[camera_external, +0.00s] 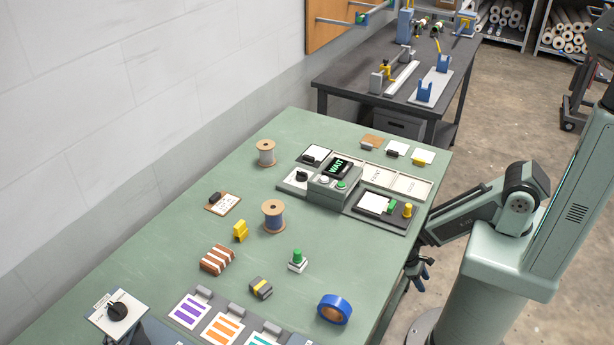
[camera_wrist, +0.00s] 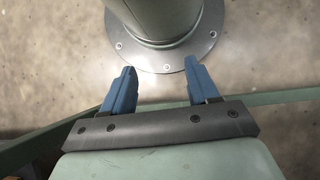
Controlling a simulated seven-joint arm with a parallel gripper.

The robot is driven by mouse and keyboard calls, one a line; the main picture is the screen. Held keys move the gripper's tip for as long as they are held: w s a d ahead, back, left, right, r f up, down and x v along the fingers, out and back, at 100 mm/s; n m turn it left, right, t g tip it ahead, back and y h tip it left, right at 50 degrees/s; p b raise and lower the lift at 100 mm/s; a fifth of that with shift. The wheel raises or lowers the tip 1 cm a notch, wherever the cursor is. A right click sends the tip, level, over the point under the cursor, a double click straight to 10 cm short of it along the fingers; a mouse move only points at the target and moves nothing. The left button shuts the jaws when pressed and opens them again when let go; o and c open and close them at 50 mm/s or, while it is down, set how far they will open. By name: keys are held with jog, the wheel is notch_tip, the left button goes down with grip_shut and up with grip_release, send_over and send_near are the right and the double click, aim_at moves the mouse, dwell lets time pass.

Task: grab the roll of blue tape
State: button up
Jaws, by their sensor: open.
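The roll of blue tape (camera_external: 334,309) rests on the green table near its front right edge in the external view. Its brown core faces partly toward the camera. My gripper (camera_external: 424,274) hangs beyond the table's right edge, to the right of and apart from the tape. In the wrist view my gripper (camera_wrist: 157,88) shows two blue fingers spread apart with nothing between them. The tape is not in the wrist view.
The green table (camera_external: 330,245) also holds a green-button block (camera_external: 297,261), a grey-and-yellow block (camera_external: 261,288), a wood spool (camera_external: 273,216) and a control box (camera_external: 335,185). The table's right edge lies between my gripper and the tape. Space around the tape is clear.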

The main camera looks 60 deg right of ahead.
jog(key=w+a+r+n+t+h, duration=0.1)
jog(key=w+a+r+n+t, duration=0.3)
jog(key=a, duration=1)
jog(key=s+a+r+n+t+h, duration=0.1)
jog(key=a+r+n+t, duration=0.3)
jog(key=a, duration=0.9)
jog(key=w+a+r+n+t+h, duration=0.15)
jog(key=a+r, duration=0.45)
jog(key=a, duration=0.8)
jog(key=s+a+r+m+t+y, duration=0.1)
jog(key=s+a+r+t+y, duration=0.25)
jog(key=a+r, duration=0.85)
jog(key=s+a+r+t+y, duration=0.2)
jog(key=a+r+y, duration=0.2)
jog(key=a+r, duration=0.85)
notch_tip(320, 180, up, 21)
jog(key=m+g+h, duration=0.3)
jog(key=m+g, duration=0.1)
jog(key=m, duration=0.4)
send_over(339, 303)
jog(key=s, duration=0.4)
jog(key=x, duration=0.8)
jog(key=shift+w+f, duration=0.2)
jog(key=shift+w, duration=0.2)
jog(key=shift+x, duration=0.8)
jog(key=shift+d+x, duration=0.2)
jog(key=shift+x, duration=0.7)
jog(key=shift+d+x, duration=0.2)
jog(key=shift+x, duration=0.7)
jog(key=shift+w, duration=0.1)
